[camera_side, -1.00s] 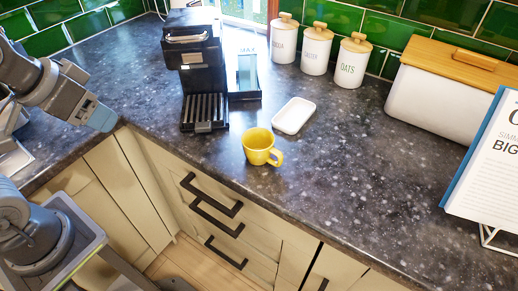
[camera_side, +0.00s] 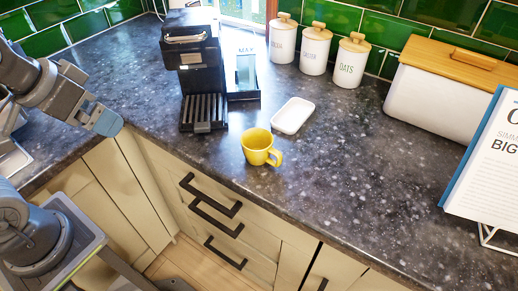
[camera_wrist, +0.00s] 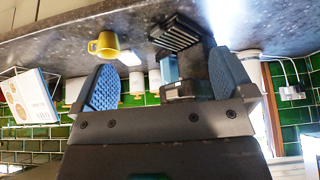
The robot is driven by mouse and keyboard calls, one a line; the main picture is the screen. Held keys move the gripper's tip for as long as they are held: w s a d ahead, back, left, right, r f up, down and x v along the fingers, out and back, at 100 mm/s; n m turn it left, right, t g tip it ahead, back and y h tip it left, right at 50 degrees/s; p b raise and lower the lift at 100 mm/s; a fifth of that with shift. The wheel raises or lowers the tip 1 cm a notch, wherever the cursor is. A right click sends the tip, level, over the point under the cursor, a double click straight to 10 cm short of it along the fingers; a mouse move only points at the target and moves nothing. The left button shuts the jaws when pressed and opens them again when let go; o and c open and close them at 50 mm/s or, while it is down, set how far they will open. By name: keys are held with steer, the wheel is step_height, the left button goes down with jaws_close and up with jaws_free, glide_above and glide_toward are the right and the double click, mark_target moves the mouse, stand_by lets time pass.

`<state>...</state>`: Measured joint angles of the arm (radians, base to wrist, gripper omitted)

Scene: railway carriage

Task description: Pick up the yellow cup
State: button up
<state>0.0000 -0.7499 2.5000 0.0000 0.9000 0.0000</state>
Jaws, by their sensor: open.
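The yellow cup (camera_side: 258,147) stands upright on the dark speckled worktop (camera_side: 330,175) near its front edge, with its handle toward the right. In the wrist view the cup (camera_wrist: 103,45) shows at the upper left, beyond my fingers. My gripper (camera_side: 107,122) is at the left of the side view, well apart from the cup, near the worktop's inner corner. In the wrist view my gripper (camera_wrist: 163,85) has its two blue fingers spread wide with nothing held between them.
A black coffee machine (camera_side: 195,60) stands between my gripper's side and the canisters. A white dish (camera_side: 293,115) lies just behind the cup. White canisters (camera_side: 316,50), a white bread bin (camera_side: 440,100) and a recipe stand (camera_side: 490,165) are farther right. The worktop right of the cup is clear.

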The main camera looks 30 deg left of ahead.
steer(key=w+d+r+m+g, duration=0.2)
steer(key=w+d+r+m, duration=0.15)
steer(key=w, duration=0.35)
steer(key=m+g, duration=0.4)
steer(key=m, duration=0.7)
glide_above(259, 145)
steer(key=s+d, duration=0.1)
steer(key=s, duration=0.2)
step_height(259, 145, down, 7)
steer(key=f, duration=0.9)
steer(key=w+f, duration=0.1)
steer(key=f, duration=0.3)
steer(key=shift+d+f, duration=0.2)
steer(key=shift+f, duration=0.05)
steer(key=shift+r, duration=0.1)
steer(key=c, duration=1.1)
